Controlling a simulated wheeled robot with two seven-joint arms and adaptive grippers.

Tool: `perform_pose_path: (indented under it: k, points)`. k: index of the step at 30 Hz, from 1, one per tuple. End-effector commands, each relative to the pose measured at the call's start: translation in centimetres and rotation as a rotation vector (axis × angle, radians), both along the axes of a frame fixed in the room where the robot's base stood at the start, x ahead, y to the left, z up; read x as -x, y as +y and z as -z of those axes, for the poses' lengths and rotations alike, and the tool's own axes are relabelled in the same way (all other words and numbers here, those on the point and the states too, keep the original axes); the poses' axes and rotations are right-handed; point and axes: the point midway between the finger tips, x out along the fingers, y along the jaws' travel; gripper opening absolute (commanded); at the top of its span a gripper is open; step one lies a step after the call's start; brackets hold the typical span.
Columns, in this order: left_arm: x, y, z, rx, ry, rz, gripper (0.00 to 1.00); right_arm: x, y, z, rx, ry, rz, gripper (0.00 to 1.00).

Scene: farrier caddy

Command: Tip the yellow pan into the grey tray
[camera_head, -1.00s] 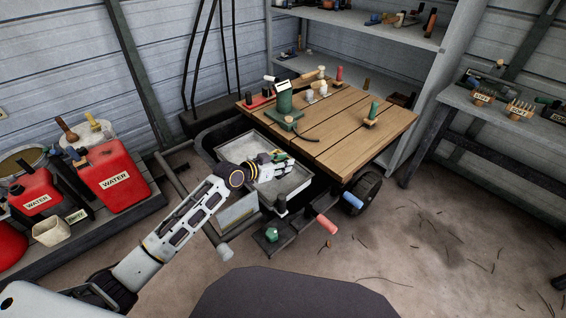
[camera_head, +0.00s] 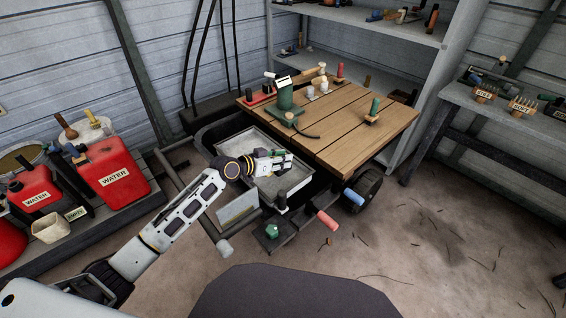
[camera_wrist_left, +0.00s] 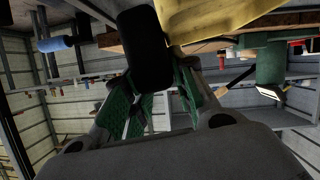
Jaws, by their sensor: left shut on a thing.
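The grey tray (camera_head: 302,186) is in the cart's left part in the head view, with a pale grey inside. My left gripper (camera_head: 284,161) is above the tray, reaching in from the left. In the left wrist view, the yellow pan (camera_wrist_left: 200,20) fills part of the top edge. Its black handle (camera_wrist_left: 143,42) comes down between the green finger pads of my left gripper (camera_wrist_left: 160,95), which is shut on it. The pan's contents do not show, and the gripper hides the pan in the head view. My right gripper is not in view.
A wooden cart top (camera_head: 340,130) beside the tray carries a green tool (camera_head: 285,97) and several small items. Red water cans (camera_head: 110,172) stand on a low bench at left. Shelves stand behind and a grey table at right. The floor at lower right is mostly open.

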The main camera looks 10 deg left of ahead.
Motion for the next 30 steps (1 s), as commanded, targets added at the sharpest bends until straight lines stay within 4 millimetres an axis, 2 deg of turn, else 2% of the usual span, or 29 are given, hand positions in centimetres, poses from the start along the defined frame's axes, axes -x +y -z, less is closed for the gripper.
perform_pose_path:
  k: [14, 30]
  points:
    - [-0.9, 1.1, -2.3, 0.187, 0.144, 0.0, 0.0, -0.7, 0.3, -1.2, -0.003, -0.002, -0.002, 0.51]
    - [-1.9, 2.4, -3.6, 0.343, 0.266, 0.0, 0.0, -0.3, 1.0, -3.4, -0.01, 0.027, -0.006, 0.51]
